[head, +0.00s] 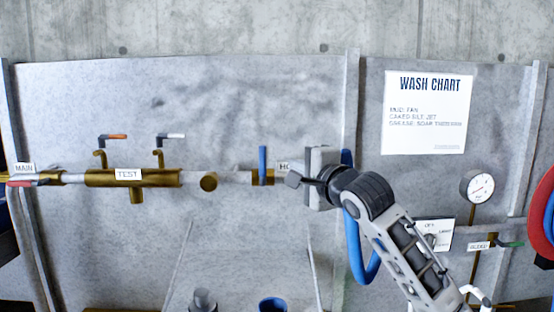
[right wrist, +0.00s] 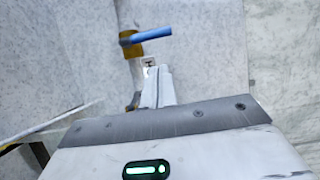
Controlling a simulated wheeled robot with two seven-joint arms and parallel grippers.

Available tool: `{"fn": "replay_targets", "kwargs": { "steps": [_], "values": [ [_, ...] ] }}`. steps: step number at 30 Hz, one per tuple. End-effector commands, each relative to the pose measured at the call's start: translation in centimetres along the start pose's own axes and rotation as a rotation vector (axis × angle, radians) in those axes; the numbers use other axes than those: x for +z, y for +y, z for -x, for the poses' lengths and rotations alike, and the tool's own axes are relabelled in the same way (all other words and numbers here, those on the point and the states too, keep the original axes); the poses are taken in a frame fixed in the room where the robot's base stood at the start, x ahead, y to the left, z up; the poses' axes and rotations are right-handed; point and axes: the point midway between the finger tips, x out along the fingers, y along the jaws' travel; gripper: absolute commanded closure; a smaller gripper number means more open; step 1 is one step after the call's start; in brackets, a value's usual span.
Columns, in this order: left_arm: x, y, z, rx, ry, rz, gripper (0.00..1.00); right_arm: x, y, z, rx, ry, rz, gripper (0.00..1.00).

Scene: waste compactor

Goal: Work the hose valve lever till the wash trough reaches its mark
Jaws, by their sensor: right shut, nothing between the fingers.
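The hose valve's blue lever (head: 262,160) stands upright on a brass valve body (head: 263,178) on the wall pipe. The label beside it is partly hidden by my right gripper. My right gripper (head: 293,180) is shut and empty, just right of the valve, apart from the lever as far as I can tell. In the right wrist view the shut fingers (right wrist: 160,85) point towards the blue lever (right wrist: 150,37), which juts right from its brass body. I cannot make out the wash trough or its mark. My left gripper is out of view.
The TEST pipe section (head: 130,178) has an orange-handled valve (head: 115,137) and a white-handled valve (head: 172,136) above it. The MAIN red lever (head: 28,183) is far left. A blue hose (head: 358,255) hangs behind my right arm. A gauge (head: 478,187) is at right.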

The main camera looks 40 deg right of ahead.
Motion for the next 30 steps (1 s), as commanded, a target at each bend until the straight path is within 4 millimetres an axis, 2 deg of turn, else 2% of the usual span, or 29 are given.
{"fn": "replay_targets", "kwargs": {
  "steps": [15, 21, 30],
  "values": [
    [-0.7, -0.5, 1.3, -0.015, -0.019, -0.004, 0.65, -0.1, -0.2, -8.3, 0.002, 0.002, -0.003, 1.00],
    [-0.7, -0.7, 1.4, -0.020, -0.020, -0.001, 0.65, 0.0, 0.0, -9.6, 0.002, 0.001, -0.002, 1.00],
    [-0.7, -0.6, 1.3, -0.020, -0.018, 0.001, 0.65, 0.0, 0.1, -9.6, 0.002, 0.001, -0.001, 1.00]
  ]
}}
